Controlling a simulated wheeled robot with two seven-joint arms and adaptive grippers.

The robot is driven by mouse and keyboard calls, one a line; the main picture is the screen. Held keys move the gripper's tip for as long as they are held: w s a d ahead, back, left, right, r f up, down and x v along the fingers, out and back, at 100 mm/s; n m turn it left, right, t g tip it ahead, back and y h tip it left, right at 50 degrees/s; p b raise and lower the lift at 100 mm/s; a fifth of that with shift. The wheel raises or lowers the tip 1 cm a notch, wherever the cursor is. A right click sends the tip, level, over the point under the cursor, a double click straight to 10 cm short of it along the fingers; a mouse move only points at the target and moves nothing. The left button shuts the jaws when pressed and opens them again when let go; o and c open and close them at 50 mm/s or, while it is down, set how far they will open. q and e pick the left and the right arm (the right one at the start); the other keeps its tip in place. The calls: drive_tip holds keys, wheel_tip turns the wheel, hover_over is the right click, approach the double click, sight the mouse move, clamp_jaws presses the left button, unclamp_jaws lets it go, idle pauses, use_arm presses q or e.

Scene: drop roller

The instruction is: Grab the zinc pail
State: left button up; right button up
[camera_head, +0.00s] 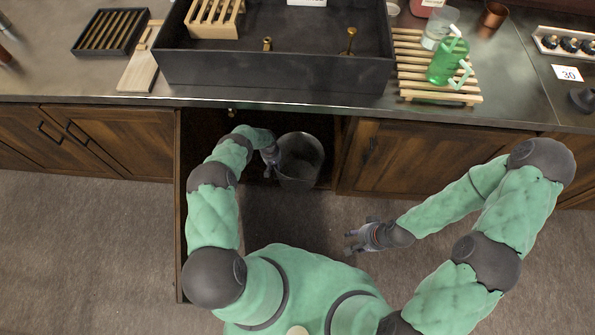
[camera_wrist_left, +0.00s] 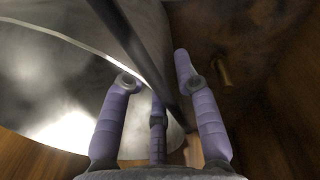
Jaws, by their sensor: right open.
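The zinc pail (camera_head: 302,160), a grey metal bucket, stands upright in the dark open space under the counter. My left gripper (camera_head: 271,160) is at its left side, by the rim. In the left wrist view the pail (camera_wrist_left: 60,95) fills the left side, with its curved bright rim running toward the fingers. My left gripper (camera_wrist_left: 155,75) is open there, its fingers spread around a dark bar that crosses between them; whether they touch the pail cannot be told. My right gripper (camera_head: 356,238) is open and empty over the floor, in front of the cabinets.
Wooden cabinet doors (camera_head: 430,160) flank the open space on both sides. A brass fitting (camera_wrist_left: 221,70) shows beside the left fingers. Above, the counter holds a black sink (camera_head: 275,75) and a slatted wooden rack (camera_head: 410,62) with a green pitcher (camera_head: 447,62). The floor in front is clear.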

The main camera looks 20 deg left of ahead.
use_arm(q)
drive_tip(key=shift+f, duration=0.35)
drive_tip(key=shift+f+b, duration=0.25)
drive_tip(key=shift+b, duration=0.3)
idle(0.4)
clamp_jaws()
drive_tip(key=shift+w+r, duration=0.1)
drive_tip(key=shift+w, duration=0.05)
